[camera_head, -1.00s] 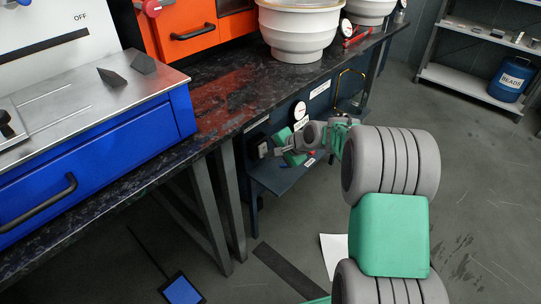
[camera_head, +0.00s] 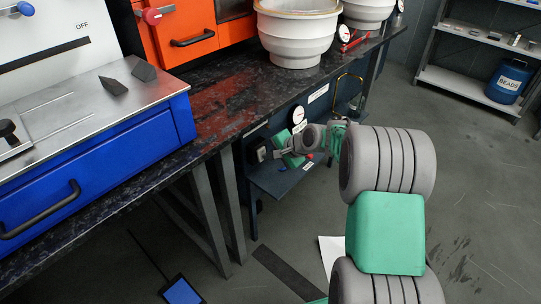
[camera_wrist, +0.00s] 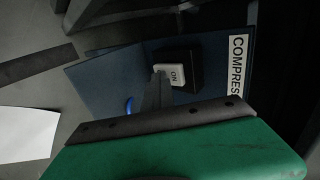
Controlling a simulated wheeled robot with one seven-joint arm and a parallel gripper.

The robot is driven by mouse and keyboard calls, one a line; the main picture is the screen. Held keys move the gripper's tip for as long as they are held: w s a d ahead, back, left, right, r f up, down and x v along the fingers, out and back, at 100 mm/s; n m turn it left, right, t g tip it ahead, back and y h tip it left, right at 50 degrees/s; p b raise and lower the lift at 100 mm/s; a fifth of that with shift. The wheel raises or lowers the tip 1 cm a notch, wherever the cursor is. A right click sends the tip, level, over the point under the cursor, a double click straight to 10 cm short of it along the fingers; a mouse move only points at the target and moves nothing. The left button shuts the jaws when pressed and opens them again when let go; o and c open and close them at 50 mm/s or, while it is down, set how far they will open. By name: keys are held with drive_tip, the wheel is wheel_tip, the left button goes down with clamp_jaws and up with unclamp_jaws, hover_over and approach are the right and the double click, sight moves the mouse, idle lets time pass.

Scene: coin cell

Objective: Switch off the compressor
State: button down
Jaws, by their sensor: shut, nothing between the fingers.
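The compressor switch is a white rocker (camera_wrist: 170,75) marked "ON" in a black housing (camera_wrist: 186,66) on a dark blue panel. A label beginning "COMPRES" (camera_wrist: 238,65) is beside it in the wrist view. The switch also shows small in the head view (camera_head: 261,153), under the bench at the end of a low shelf. My gripper (camera_wrist: 159,76) is shut and empty, its tips at the rocker's left edge in the wrist view. I cannot tell whether they touch it. In the head view my gripper (camera_head: 278,153) is just right of the switch.
A round gauge (camera_head: 299,115) and a yellow pipe (camera_head: 349,84) are under the bench. The dark bench top (camera_head: 225,110) overhangs the switch area, with bench legs (camera_head: 212,210) to the left. The floor right of my arm is clear up to a shelf rack (camera_head: 468,88).

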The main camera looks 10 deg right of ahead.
drive_tip(key=s+f+p+v, duration=0.1)
drive_tip(key=p+v, duration=0.4)
drive_tip(key=v, duration=0.8)
drive_tip(key=shift+s+d, duration=0.15)
drive_tip(key=shift+d, duration=0.3)
drive_tip(key=shift+f, duration=0.1)
drive_tip(key=s+a+n+g+h, duration=0.1)
drive_tip(key=s+a+n, duration=0.1)
drive_tip(key=s, duration=0.5)
drive_tip(key=s+a+r+n+g+h, duration=0.1)
drive_tip(key=s+a+n+g+h, duration=0.1)
drive_tip(key=s+n, duration=0.3)
drive_tip(key=s+a+r+n+g+h, duration=0.1)
drive_tip(key=s+a+n+g+h, duration=0.1)
drive_tip(key=s, duration=0.8)
drive_tip(key=shift+s+a+r+n, duration=0.25)
drive_tip(key=shift+a+n, duration=0.35)
drive_tip(key=shift+n, duration=0.4)
